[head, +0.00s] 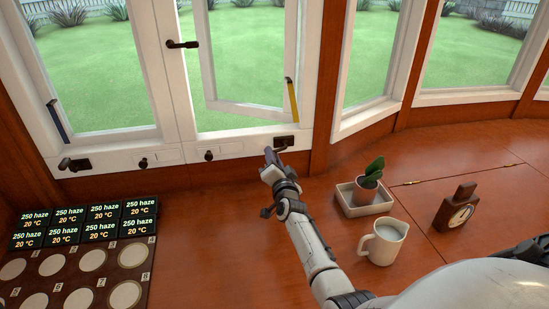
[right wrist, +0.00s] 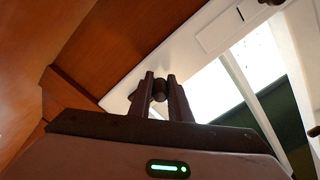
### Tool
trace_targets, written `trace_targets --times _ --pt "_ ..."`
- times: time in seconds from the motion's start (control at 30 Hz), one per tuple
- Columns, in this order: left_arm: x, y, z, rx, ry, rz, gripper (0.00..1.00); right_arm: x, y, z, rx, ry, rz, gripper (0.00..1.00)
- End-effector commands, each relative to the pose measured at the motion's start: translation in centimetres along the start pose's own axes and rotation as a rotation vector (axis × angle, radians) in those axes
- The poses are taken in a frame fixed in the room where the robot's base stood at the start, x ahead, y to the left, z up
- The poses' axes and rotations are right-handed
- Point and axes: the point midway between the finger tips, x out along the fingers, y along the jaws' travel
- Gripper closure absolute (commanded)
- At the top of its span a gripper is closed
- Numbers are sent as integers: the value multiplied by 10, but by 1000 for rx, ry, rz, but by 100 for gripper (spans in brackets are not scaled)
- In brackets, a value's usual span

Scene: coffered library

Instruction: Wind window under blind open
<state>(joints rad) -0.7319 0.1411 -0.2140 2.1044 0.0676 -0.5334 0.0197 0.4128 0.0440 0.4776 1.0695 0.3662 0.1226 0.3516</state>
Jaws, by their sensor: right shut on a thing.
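A white-framed window sash (head: 245,108) with a yellow-marked lever (head: 292,100) at its right side appears to stand ajar, angled away from its frame. Below it, a black winder base (head: 284,142) sits on the white sill. My right gripper (head: 273,153) is at this winder. In the right wrist view, its two dark fingers are shut on a dark round crank knob (right wrist: 159,89) beside the white sill. The rest of the crank is mostly hidden. No blind shows in either view. My left gripper is out of view.
Another crank (head: 75,164) and small dark knobs (head: 209,155) line the sill to the left. Labelled dark blocks (head: 82,223) lie at left.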

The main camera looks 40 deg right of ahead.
Motion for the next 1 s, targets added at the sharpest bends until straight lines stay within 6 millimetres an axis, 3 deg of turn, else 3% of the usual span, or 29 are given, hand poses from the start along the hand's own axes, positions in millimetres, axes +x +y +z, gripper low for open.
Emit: trace_targets --times 0.03,0.3,1.0 --pt "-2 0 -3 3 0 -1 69 1 -9 -5 43 7 -10 100" --pt "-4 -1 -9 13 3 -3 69 2 -19 -16 300 11 -12 100" --pt "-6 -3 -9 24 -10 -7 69 2 -28 -47 919 19 -15 100"
